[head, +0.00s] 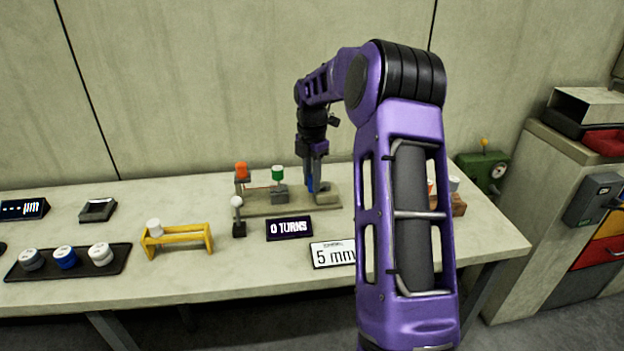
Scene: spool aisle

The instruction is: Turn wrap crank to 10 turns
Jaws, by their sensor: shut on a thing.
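The winding device has a beige base (262,210) on the bench. An orange spool (241,170) stands on its left post and a green spool (278,172) on a grey block. My gripper (312,182) is pointed down at the device's right end, shut on what seems to be the wrap crank. The crank is mostly hidden by the fingers; a small blue part shows there, and I cannot tell whether it is crank or finger. The dark counter display (289,228) reads 0 TURNS.
A white-knobbed lever (237,203) stands left of the counter, with a 5 mm sign (332,254) in front. A yellow stand (178,240) and a black tray (66,262) of several capped jars are further left. My arm hides the bench's right part.

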